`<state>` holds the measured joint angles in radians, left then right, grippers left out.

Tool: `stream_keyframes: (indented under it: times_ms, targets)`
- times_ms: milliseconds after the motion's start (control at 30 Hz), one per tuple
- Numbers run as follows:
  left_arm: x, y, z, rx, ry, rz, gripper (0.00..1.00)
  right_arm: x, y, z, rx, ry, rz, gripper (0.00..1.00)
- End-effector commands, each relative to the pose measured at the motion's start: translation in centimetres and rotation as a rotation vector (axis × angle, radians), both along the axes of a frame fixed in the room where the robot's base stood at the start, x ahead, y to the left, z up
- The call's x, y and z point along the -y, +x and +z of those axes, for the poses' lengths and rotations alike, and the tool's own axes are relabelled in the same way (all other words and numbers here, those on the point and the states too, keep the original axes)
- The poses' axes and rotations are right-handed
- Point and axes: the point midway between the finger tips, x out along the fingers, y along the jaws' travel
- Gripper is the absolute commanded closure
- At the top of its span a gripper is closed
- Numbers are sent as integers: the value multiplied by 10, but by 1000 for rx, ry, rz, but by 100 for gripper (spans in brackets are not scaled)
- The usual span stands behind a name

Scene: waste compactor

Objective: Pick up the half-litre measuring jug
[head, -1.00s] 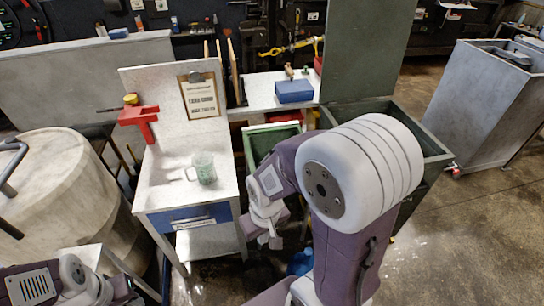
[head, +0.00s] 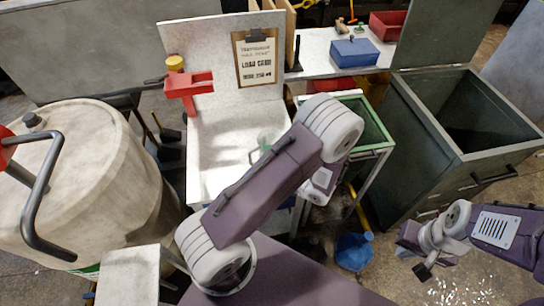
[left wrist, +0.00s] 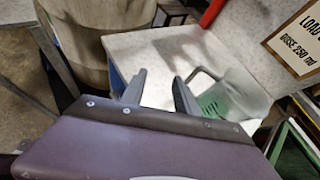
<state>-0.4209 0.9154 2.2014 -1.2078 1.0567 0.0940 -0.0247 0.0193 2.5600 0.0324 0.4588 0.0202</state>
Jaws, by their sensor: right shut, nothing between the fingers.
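The measuring jug (head: 263,141), clear with green markings, stands upright on the pale worktop (head: 215,165). My left arm partly hides it in the head view. In the left wrist view the jug (left wrist: 238,98) is just right of the fingers, its handle towards them. My left gripper (left wrist: 160,88) is open with nothing between its fingers; the right finger is near the handle, and I cannot tell whether they touch. My left fingers are hidden in the head view. My right gripper (head: 424,268) is shut and empty, low at the right, far from the jug.
A red clamp-like fixture (head: 188,88) and a clipboard card (head: 256,58) are at the back of the worktop. A large pale drum (head: 90,170) stands left. A green tray (head: 372,125) and an open grey-green bin (head: 420,125) stand right. A blue object (head: 354,252) is on the floor.

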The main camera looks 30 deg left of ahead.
Motion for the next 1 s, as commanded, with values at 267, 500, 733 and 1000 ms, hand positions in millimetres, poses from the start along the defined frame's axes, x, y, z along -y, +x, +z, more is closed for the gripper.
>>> stream_keyframes:
  times_ms: [267, 500, 733, 1000]
  targets:
    - [14, 47, -27, -59, 149, -310, 64, 0, 0, -10, 0, 0, 0, 100]
    - [-16, 55, -38, -61, 146, -303, 64, 0, 0, -3, 0, 0, 0, 100]
    - [-28, 59, -43, -61, 145, -301, 64, 0, 0, 0, 0, 0, 0, 100]
    - [-65, 73, -58, -59, 144, -302, 64, 0, 0, 8, 0, 0, 0, 100]
